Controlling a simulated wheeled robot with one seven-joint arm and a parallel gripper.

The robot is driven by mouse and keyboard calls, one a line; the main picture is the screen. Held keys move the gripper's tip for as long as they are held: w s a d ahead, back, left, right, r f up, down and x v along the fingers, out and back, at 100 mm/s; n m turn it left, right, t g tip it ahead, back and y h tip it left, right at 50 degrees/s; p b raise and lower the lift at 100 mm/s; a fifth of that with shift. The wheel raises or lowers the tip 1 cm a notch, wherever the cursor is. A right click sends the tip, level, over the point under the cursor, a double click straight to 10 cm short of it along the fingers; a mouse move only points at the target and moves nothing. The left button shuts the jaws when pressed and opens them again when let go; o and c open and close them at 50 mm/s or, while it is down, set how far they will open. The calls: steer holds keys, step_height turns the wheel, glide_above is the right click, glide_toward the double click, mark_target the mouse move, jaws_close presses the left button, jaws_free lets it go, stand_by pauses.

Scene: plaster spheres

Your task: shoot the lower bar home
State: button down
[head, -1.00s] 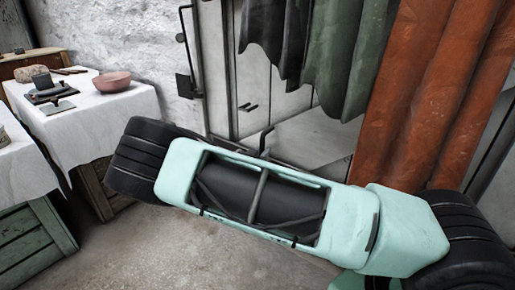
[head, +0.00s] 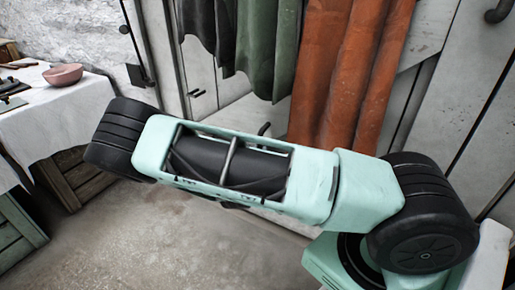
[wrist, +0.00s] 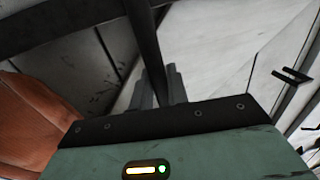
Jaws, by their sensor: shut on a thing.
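My gripper (wrist: 157,88) shows in the wrist view, its grey fingers closed around a dark upright bar (wrist: 143,42). The bar runs up from the fingers to a wide dark curved band across the top left. Its lower end is hidden by the fingers and my gripper's body. I cannot tell from these frames how far the bar is shot. In the head view my own arm crosses the middle, and the gripper and held bar are not visible there. A thin dark upright rod (head: 131,38) with a bracket stands by the pale door at the left.
Dark, green and orange-brown cloths (head: 352,75) hang before pale panels. A white-covered table (head: 75,115) with a pink bowl (head: 63,74) stands at the left. A dark handle (head: 498,12) is at the top right. Bare floor (head: 150,235) lies at the lower left.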

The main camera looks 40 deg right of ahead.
steer(key=shift+s+d+f, duration=0.15)
steer(key=shift+s, duration=0.25)
steer(key=c, duration=1.5)
jaws_free()
steer(key=shift+o, duration=0.2)
steer(key=p+v, duration=0.3)
steer(key=v, duration=1.4)
steer(key=shift+a+p, duration=0.3)
steer(key=shift+p, duration=0.05)
steer(key=shift+w, duration=0.1)
